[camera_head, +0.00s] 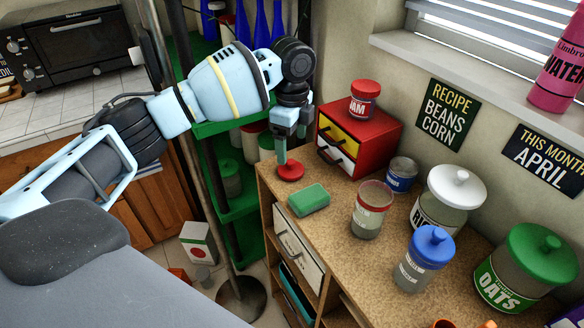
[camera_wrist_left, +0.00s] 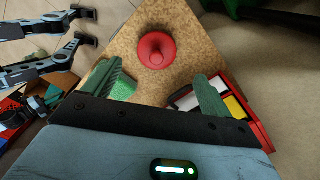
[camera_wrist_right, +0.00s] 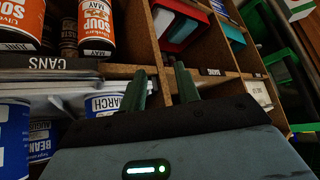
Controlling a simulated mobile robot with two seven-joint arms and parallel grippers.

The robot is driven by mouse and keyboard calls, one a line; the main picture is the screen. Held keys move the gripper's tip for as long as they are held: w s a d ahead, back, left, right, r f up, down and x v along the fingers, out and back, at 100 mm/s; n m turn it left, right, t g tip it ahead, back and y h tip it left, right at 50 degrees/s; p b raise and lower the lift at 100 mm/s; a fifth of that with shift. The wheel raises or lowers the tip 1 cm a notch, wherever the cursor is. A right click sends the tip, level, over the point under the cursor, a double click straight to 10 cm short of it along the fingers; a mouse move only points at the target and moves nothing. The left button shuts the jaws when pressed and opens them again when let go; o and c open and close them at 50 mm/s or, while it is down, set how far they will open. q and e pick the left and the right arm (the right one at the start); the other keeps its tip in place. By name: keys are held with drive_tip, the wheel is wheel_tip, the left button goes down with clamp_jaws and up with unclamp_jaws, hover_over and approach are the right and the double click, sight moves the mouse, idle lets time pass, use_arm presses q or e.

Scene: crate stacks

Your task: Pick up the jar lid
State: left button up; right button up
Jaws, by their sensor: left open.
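The red jar lid (camera_head: 290,171), a round disc with a knob, lies knob up on the wooden cabinet top near its far left corner. It also shows in the left wrist view (camera_wrist_left: 156,48), just beyond the fingertips. My left gripper (camera_head: 292,148) points down above the lid. Its fingers are spread and empty in the left wrist view (camera_wrist_left: 158,74), with the lid ahead of the gap. A glass jar (camera_head: 368,224) with a red rim stands farther right. My right gripper (camera_wrist_right: 160,72) is open and empty, facing shelf compartments; it is not seen in the head view.
A green sponge (camera_head: 308,199) lies close to the lid. A red drawer box (camera_head: 384,138) with a jam jar (camera_head: 364,98) on top stands behind. A blue can (camera_head: 401,174) and lidded jars crowd the right. The right wrist view shows soup cans (camera_wrist_right: 95,27).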

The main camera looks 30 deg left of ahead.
sight(293, 162)
use_arm(q)
drive_tip(key=shift+f, duration=0.65)
drive_tip(key=shift+w+f, duration=0.15)
drive_tip(key=shift+f, duration=0.3)
drive_tip(key=f, duration=0.4)
drive_tip(key=shift+s+d+f, duration=0.25)
drive_tip(key=shift+s+f, duration=0.1)
drive_tip(key=shift+f, duration=0.05)
use_arm(e)
drive_tip(key=shift+w+r, duration=0.2)
drive_tip(key=shift+w, duration=0.4)
use_arm(q)
drive_tip(key=c, duration=1)
use_arm(e)
drive_tip(key=shift+s+f, duration=0.2)
drive_tip(key=shift+s, duration=0.2)
